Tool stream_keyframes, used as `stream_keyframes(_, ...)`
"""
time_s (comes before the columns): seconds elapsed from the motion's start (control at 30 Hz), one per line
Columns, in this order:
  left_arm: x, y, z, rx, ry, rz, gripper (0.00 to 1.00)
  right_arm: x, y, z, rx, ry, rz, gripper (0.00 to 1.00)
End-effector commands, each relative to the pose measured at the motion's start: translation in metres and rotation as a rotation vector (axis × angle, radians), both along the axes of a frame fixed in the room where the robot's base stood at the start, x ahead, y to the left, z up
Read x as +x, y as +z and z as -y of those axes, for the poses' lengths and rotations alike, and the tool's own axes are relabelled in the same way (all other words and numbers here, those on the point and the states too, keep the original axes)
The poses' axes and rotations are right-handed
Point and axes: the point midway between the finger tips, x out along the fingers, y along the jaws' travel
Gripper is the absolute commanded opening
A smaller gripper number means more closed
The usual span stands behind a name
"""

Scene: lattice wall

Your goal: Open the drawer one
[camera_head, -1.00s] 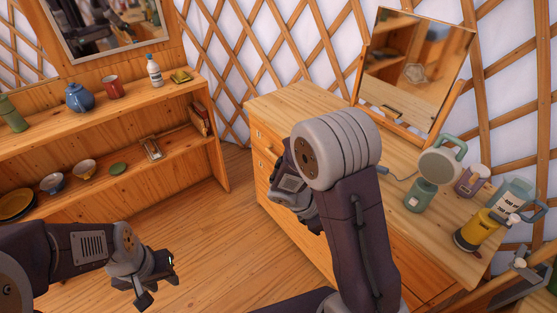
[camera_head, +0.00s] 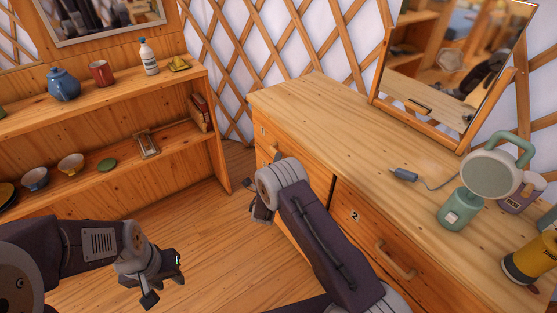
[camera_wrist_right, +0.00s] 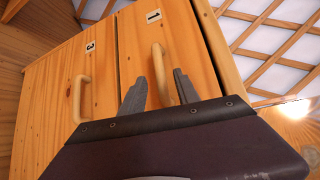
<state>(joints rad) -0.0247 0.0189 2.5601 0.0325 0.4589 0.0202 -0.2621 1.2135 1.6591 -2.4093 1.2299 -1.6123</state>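Drawer one (camera_wrist_right: 135,40) is a wooden drawer front marked "1", at the upper left corner of the dresser (camera_head: 330,110). It looks shut. Its light wooden handle (camera_wrist_right: 158,72) shows in the right wrist view, and its top shows in the head view (camera_head: 273,151). My right gripper (camera_wrist_right: 158,90) is open, its two grey fingers on either side of the handle in the picture. I cannot tell whether they touch it. In the head view the right gripper (camera_head: 262,208) is partly hidden by its wrist. My left gripper (camera_head: 164,280) is open and empty over the floor.
Drawer three (camera_wrist_right: 75,95) with its own handle lies beside drawer one in the wrist view. Drawer two (camera_head: 360,240) is at the right. An open shelf (camera_head: 120,185) stands at the left.

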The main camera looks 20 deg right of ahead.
Motion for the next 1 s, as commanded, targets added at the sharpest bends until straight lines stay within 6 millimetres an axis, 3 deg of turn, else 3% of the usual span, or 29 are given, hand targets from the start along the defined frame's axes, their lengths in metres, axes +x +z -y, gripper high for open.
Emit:
stream_keyframes(0.2,0.000,-0.008,0.000,0.000,0.000,0.000,0.36,0.028,-0.006,0.014,0.002,-0.001,0.001,0.38)
stream_keyframes(0.5,0.000,-0.008,0.000,0.000,0.000,0.000,0.36,0.033,-0.005,0.015,0.001,0.000,-0.002,0.38)
stream_keyframes(0.63,0.000,-0.008,0.000,0.000,0.000,0.000,0.36,0.033,-0.005,0.015,0.002,0.000,-0.001,0.05)
stream_keyframes(0.67,0.000,-0.008,0.000,0.000,0.000,0.000,0.36,0.033,-0.005,0.015,0.002,0.000,-0.001,0.00)
stream_keyframes(1.0,0.000,-0.008,0.000,0.000,0.000,0.000,0.36,0.033,-0.006,0.015,0.002,0.000,-0.001,0.00)
